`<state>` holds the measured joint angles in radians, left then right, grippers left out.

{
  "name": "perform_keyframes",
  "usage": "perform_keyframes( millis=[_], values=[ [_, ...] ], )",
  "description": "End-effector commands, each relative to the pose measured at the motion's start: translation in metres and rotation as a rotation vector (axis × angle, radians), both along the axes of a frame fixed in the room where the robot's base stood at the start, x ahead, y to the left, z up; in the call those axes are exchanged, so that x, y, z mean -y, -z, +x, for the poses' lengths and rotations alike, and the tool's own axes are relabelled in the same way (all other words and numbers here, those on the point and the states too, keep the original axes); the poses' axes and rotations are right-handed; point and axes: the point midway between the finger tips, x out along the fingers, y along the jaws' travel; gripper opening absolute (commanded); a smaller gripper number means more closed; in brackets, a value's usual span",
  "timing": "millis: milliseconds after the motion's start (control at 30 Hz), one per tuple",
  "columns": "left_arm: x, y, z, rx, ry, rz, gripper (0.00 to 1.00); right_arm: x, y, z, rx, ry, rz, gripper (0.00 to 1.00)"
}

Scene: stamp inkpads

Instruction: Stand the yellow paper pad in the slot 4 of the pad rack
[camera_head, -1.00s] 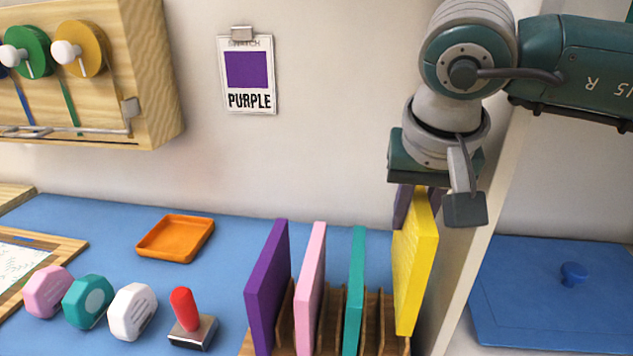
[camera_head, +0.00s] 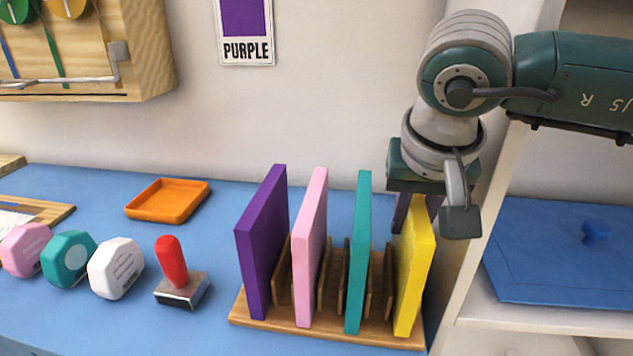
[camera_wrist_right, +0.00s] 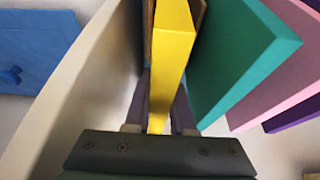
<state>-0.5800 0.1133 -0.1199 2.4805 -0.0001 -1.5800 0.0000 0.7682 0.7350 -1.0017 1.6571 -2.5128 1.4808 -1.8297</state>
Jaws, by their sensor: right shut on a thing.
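The yellow paper pad (camera_head: 413,270) is upright at the right end of the wooden pad rack (camera_head: 325,326), in the slot right of the teal pad (camera_head: 356,255). Its lower edge looks level with the teal pad's; whether it touches the base I cannot tell. My right gripper (camera_head: 415,210) is shut on the pad's upper part from above. In the right wrist view the yellow pad (camera_wrist_right: 172,50) lies between the fingers (camera_wrist_right: 158,112). The purple pad (camera_head: 262,240) and pink pad (camera_head: 311,245) stand in the slots to the left. My left gripper is out of view.
A shelf wall (camera_head: 480,235) rises close to the right of the rack. An orange tray (camera_head: 167,200), a red-handled stamp (camera_head: 178,275) and several coloured blocks, including a white one (camera_head: 116,267), lie left. Blue table is clear between tray and rack.

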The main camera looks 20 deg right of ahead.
Motion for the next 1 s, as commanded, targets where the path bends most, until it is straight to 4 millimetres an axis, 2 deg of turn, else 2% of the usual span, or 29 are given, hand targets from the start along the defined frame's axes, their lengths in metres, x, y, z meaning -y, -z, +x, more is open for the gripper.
perform_keyframes(
  millis=[467,500,800,1000],
  values=[
    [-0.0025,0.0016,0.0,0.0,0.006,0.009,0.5,0.0003,0.0008,0.0005,0.002,0.001,0.001,0.0],
    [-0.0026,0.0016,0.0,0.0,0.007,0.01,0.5,0.0003,0.001,0.0004,0.002,0.001,0.001,0.23],
    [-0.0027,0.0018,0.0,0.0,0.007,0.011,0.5,0.0002,0.0013,0.0002,0.001,0.001,0.0,0.57],
    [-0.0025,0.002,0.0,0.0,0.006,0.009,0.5,0.0002,0.002,-0.0003,-0.001,0.001,0.0,0.57]
  ],
)
